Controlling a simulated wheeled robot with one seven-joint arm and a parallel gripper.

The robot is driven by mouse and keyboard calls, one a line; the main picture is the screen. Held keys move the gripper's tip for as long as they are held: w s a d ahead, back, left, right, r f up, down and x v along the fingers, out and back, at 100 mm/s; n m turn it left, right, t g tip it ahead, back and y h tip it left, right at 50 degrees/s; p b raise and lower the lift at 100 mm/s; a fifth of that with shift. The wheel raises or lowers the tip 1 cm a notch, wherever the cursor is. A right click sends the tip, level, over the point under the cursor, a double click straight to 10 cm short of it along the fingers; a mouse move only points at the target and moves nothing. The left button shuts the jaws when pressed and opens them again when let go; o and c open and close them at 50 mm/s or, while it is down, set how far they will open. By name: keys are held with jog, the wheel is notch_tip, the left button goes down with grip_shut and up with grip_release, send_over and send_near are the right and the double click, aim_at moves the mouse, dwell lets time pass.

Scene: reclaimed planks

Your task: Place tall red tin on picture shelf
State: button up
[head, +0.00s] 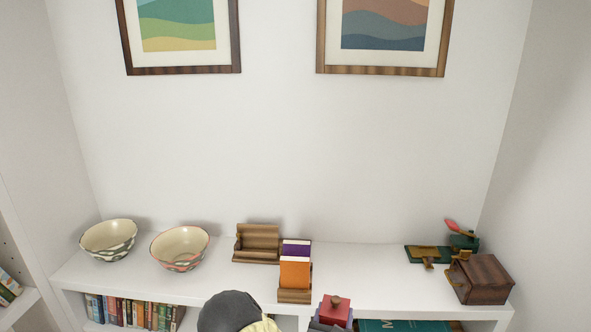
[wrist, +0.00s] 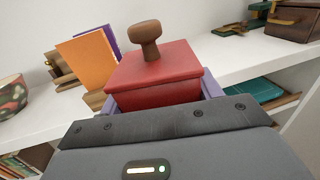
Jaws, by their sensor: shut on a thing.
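The tall red tin (head: 335,309) has a square red lid with a dark wooden knob. My gripper (head: 330,324) is shut on it, at the bottom edge of the head view. In the wrist view the tin (wrist: 155,82) stands upright between the purple-grey finger pads, and its lower part is hidden by my gripper. The white shelf (head: 365,275) runs across below two framed pictures. The tin shows in front of the shelf's front edge, right of the orange book. I cannot tell its exact height against the shelf top.
On the shelf are two patterned bowls (head: 180,247), a wooden book holder (head: 257,243), an orange book (head: 295,272) in another holder, a wooden box (head: 480,278) and a green-and-brass item (head: 430,254). Bare shelf lies between the orange book and the box. Books fill the compartments below.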

jog(key=d, duration=0.1)
jog(key=s+d, duration=0.1)
jog(key=d, duration=0.1)
jog(key=d+f+p, duration=0.1)
jog(key=shift+s+d, duration=0.4)
jog(key=shift+s+a+r+p, duration=0.1)
jog(key=shift+s+p, duration=0.1)
jog(key=shift+p, duration=0.8)
jog(key=s+n+y+p, duration=0.3)
jog(key=s+y+p, duration=0.2)
jog(key=p, duration=0.7)
jog(key=shift+s+r+t, duration=0.15)
jog(key=shift+s+t, duration=0.15)
jog(key=shift+s, duration=0.2)
